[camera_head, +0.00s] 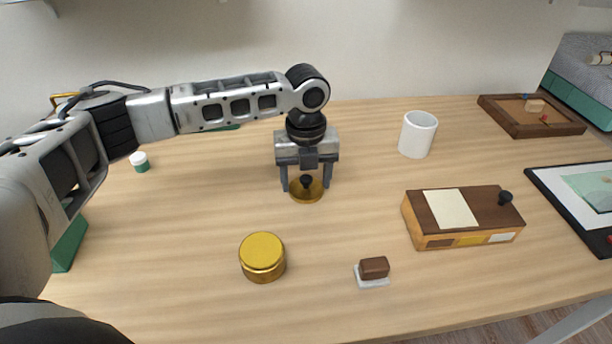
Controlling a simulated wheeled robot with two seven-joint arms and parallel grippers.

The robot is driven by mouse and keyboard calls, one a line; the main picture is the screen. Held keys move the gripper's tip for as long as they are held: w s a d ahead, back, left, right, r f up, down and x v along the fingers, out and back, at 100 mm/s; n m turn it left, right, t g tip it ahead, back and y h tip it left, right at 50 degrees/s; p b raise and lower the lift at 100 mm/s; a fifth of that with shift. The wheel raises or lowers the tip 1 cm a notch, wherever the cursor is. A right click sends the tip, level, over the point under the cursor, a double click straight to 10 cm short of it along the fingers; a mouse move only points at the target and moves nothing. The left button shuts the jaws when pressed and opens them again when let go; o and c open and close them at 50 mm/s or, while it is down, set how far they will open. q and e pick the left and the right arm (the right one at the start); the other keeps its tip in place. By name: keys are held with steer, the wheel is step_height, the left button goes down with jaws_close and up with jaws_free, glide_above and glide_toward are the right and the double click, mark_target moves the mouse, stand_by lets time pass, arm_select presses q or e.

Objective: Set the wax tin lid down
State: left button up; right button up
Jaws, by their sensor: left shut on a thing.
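The wax tin lid (310,196) is a round gold disc with a small black knob in its middle. My left gripper (306,184) points straight down over it, with one finger at each side of the lid, and is shut on it. The lid looks level, at or just above the desk; I cannot tell whether it touches the wood. A round gold tin (262,264) stands on the desk in front of the lid and to its left, apart from it. My right gripper is not in view.
A white mug (417,135) stands behind right. A wooden box (424,231) with a paper label and black knob lies right. A small brown block (374,267) sits on a white pad in front. A framed tray (512,129) is far right. Desk around the lid is clear.

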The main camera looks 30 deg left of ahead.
mark_target(306, 177)
arm_select(q)
steer(key=shift+f, duration=0.15)
steer(key=o, duration=1.3)
step_height(306, 177, up, 12)
steer(key=shift+r, duration=0.2)
